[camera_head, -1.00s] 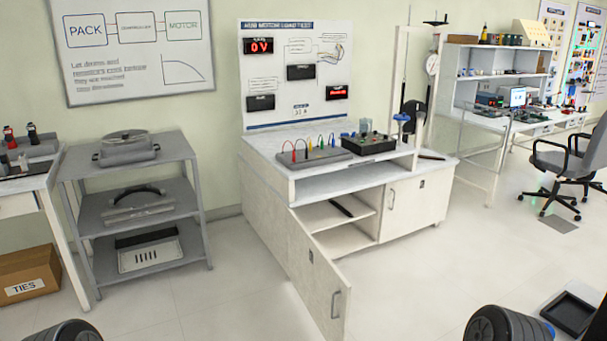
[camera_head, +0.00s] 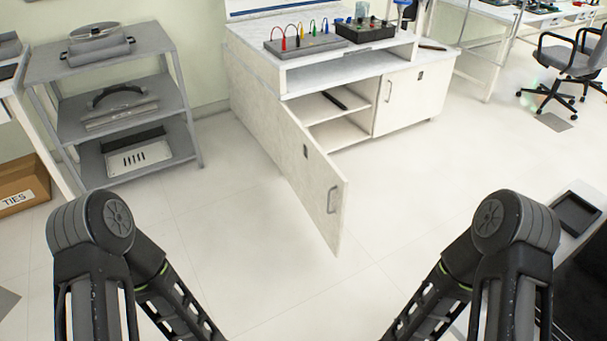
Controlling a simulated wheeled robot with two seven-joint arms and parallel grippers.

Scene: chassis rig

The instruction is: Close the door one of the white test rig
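The white test rig (camera_head: 345,75) stands at the upper middle of the head view. Its left door (camera_head: 313,180) is open and swings out toward me, with a grey handle (camera_head: 332,200) near its free edge. The shelves (camera_head: 335,133) inside show behind it, with a dark object on the upper one. The right door (camera_head: 415,98) is shut. My two arms come in at the lower left and lower right, apart from the door. Both grippers are outside the picture.
A grey shelf rack (camera_head: 125,105) with equipment stands to the left of the rig. A box labelled TIES (camera_head: 22,190) is at the far left. A black tray (camera_head: 577,213) lies on a surface at the right. The floor around the open door is clear.

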